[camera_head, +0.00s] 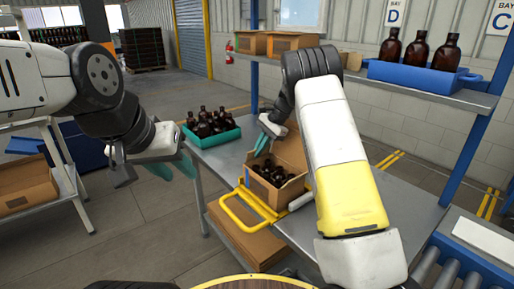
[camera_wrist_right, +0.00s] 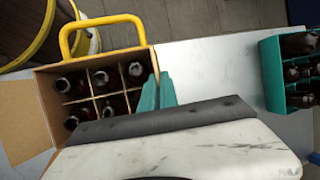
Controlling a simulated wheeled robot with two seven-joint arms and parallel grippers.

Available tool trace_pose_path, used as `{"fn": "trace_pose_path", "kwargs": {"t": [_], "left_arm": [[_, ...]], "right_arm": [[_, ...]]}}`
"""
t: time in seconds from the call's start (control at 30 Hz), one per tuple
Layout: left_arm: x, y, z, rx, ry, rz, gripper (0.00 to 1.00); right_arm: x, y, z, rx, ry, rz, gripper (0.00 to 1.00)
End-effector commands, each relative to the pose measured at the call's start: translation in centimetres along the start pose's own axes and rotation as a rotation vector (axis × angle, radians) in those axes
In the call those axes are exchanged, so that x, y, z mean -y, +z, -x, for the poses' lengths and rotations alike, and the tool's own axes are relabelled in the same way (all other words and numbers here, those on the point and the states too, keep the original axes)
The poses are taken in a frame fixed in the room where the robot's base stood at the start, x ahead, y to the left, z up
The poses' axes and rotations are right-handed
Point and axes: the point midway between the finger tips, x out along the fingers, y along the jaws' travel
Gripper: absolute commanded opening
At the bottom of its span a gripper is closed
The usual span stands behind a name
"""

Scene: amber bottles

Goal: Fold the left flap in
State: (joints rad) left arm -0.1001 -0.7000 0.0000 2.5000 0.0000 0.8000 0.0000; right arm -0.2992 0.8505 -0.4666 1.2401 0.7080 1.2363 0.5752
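The open cardboard box (camera_head: 262,188) stands on the grey table with dark bottles in its divided cells. It also shows in the right wrist view (camera_wrist_right: 143,46), where a flap (camera_wrist_right: 18,112) spreads out at the picture's left. In the head view a tall tan panel (camera_head: 291,149) stands up at the box's back. My right gripper (camera_head: 263,141) is above the box's left side, fingers together; its teal fingertips (camera_wrist_right: 158,92) are at that side's edge in the wrist view. The left flap is not clearly visible there. My left gripper (camera_head: 175,167) is open, empty, left of the table.
A yellow handle-like frame (camera_head: 246,212) is at the box's front. A teal crate of bottles (camera_head: 216,137) stands behind left on the table. A shelf above holds cartons (camera_head: 291,42) and a blue tray of bottles (camera_head: 417,75). The table right of my right arm looks clear.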

Motion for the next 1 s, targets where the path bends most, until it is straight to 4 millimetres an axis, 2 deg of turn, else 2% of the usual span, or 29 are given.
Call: {"fn": "trace_pose_path", "kwargs": {"t": [0.43, 0.87, 1.0], "left_arm": [[0.0, 0.0, 0.0, 0.0, 0.0, 0.0, 0.36], [0.0, 0.0, 0.0, 0.0, 0.0, 0.0, 0.36], [0.0, 0.0, 0.0, 0.0, 0.0, 0.0, 0.36]], "right_arm": [[-1.5, -0.2, -0.1, 0.003, -0.296, 0.116, 0.0], [-1.6, -0.1, -0.2, -0.001, -0.337, 0.14, 0.0], [-1.6, -0.1, -0.2, -0.001, -0.337, 0.139, 0.26]]}}
